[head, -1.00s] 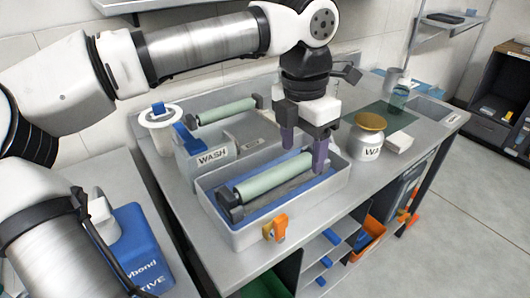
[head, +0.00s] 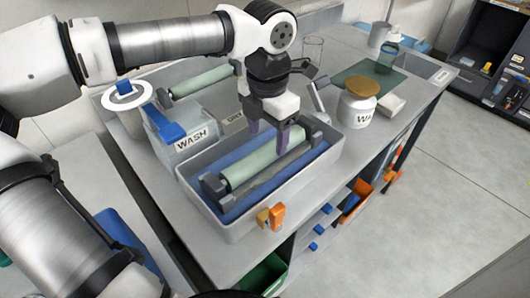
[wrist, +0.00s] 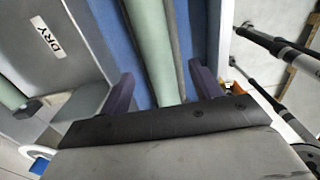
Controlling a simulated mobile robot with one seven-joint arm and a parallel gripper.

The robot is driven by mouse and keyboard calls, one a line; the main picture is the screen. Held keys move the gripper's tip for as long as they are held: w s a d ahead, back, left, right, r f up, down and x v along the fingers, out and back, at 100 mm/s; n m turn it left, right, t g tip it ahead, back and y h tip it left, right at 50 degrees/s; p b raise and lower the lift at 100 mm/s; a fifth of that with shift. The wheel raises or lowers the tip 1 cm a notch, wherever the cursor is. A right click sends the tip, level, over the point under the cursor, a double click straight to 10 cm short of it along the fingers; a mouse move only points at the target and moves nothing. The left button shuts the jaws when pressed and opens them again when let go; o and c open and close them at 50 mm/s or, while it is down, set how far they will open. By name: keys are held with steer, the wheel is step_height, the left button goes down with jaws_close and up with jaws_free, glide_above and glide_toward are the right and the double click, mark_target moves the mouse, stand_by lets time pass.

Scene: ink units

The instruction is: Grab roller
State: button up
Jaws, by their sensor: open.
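A pale green roller (head: 265,158) with dark end blocks lies in a grey tray (head: 236,232) with a blue floor. My gripper (head: 268,142) is over the roller, somewhat toward its far right end, with its purple fingers pointing down. In the wrist view the roller (wrist: 152,45) runs between the two spread fingers of my gripper (wrist: 160,88), with a gap on each side. The gripper is open and holds nothing. The head view does not clearly show how deep the fingertips reach.
A second green roller (head: 202,80) lies behind the grey WASH box (head: 184,152). The DRY box (wrist: 45,38) is beside the tray. A white jar (head: 356,108) with a gold lid stands right of the tray.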

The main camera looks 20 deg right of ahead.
mark_target(265, 148)
steer(key=shift+w+a+f+p, duration=0.1)
steer(key=shift+f+p, duration=0.2)
steer(key=shift+f, duration=1.1)
steer(key=shift+a+f+p, duration=0.1)
steer(key=shift+f+p, duration=0.2)
steer(key=shift+f, duration=1.05)
steer(key=c, duration=1.2)
steer(key=shift+r, duration=0.1)
steer(key=shift+c, duration=0.2)
